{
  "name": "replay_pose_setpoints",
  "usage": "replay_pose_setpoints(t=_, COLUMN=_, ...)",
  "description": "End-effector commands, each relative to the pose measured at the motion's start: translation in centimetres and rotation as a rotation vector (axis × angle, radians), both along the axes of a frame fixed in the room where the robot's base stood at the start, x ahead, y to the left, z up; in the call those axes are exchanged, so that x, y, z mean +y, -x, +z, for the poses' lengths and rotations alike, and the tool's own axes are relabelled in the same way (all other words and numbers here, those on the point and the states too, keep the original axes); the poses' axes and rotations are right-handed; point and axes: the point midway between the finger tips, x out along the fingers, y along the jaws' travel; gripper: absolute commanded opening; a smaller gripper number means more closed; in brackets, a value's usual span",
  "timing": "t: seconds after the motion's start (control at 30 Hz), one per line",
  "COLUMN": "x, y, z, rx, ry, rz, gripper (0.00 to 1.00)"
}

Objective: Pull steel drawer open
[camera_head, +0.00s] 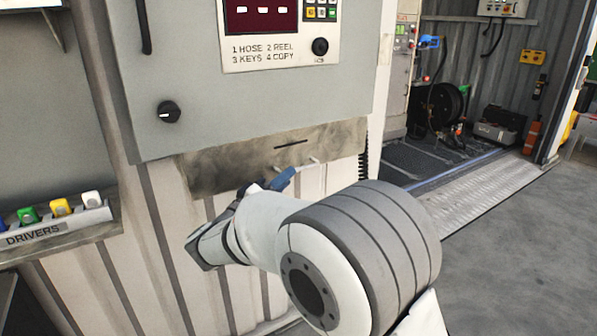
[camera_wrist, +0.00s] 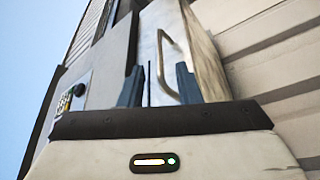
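The steel drawer (camera_head: 225,160) has a stained metal front with a dark slot, directly below the grey cabinet. In the wrist view its pale front (camera_wrist: 150,30) carries a thin bent bar handle (camera_wrist: 160,50). Only small light ends of the handle (camera_head: 312,160) show in the head view; my arm and fingers cover part of that area. My gripper (camera_head: 268,184) is at the drawer's lower edge. In the wrist view my gripper (camera_wrist: 158,80) has its two blue fingers apart, with the handle showing between them, nearer the right finger. I cannot tell whether they touch it.
The grey cabinet (camera_head: 185,60) with a knob and display panel is above the drawer. A DRIVERS rack (camera_head: 75,228) with coloured handles is at left. At right, an open bay holds a hose reel (camera_head: 445,105) behind a metal threshold; the floor (camera_head: 515,240) is clear.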

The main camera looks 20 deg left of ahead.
Motion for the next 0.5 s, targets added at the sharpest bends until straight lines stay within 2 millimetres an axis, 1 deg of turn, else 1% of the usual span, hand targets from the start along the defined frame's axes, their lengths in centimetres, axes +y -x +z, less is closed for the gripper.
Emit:
replay_pose_setpoints(t=0.03, x=-0.4, y=-0.9, z=0.3, rx=0.0, ry=0.0, rz=-0.005, gripper=0.31)
replay_pose_setpoints(t=0.2, x=-1.3, y=-3.3, z=0.7, rx=0.003, ry=0.001, rz=-0.004, gripper=0.31)
replay_pose_setpoints(t=0.33, x=-1.8, y=-4.4, z=1.0, rx=0.003, ry=0.001, rz=-0.004, gripper=0.31)
replay_pose_setpoints(t=0.5, x=-1.9, y=-4.8, z=1.0, rx=0.003, ry=0.002, rz=-0.003, gripper=0.31)
